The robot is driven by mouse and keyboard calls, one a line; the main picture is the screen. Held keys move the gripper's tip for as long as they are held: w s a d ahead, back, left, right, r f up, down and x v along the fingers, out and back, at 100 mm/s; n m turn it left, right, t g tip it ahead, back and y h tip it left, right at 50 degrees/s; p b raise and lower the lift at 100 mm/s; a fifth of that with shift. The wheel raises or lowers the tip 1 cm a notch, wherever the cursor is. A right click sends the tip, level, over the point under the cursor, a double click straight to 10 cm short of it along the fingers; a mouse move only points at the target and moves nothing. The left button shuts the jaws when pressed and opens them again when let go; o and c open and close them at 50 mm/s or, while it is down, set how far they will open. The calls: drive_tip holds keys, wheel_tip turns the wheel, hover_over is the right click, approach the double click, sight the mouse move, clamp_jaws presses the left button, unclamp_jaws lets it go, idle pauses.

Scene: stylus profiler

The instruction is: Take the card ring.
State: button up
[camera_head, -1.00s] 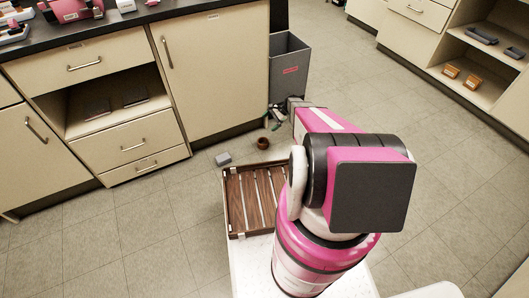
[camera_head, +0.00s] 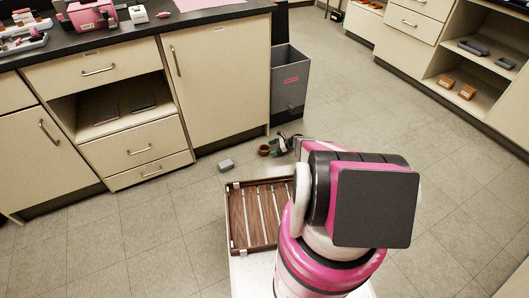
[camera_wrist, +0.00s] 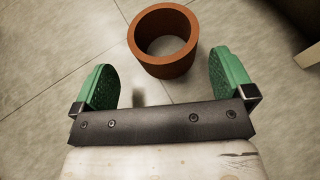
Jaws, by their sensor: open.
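The card ring is probably the brown-orange hollow ring (camera_wrist: 163,66) on the tiled floor in the wrist view; it looks like a short open tube with its opening facing up. It also shows small in the head view (camera_head: 264,150), near the cabinet's foot. My gripper (camera_wrist: 165,88) is open, with its two green-padded fingers on either side of the ring's near part. Most of the ring lies beyond the fingertips, and I see no contact. In the head view my gripper (camera_head: 283,146) is just right of the ring, partly hidden by my arm.
A grey block (camera_head: 226,165) lies on the floor left of the ring. A grey bin (camera_head: 290,82) stands behind it, beside the beige cabinet (camera_head: 215,85). A slatted wooden tray (camera_head: 238,217) sits on my base. Floor to the right is open.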

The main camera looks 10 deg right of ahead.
sight(259, 151)
drive_tip(key=shift+w+x, duration=0.1)
drive_tip(key=shift+x, duration=1.25)
drive_tip(key=shift+w+x, duration=0.15)
drive_tip(key=shift+x, duration=1.25)
drive_tip(key=shift+d, duration=0.1)
drive_tip(key=c, duration=1)
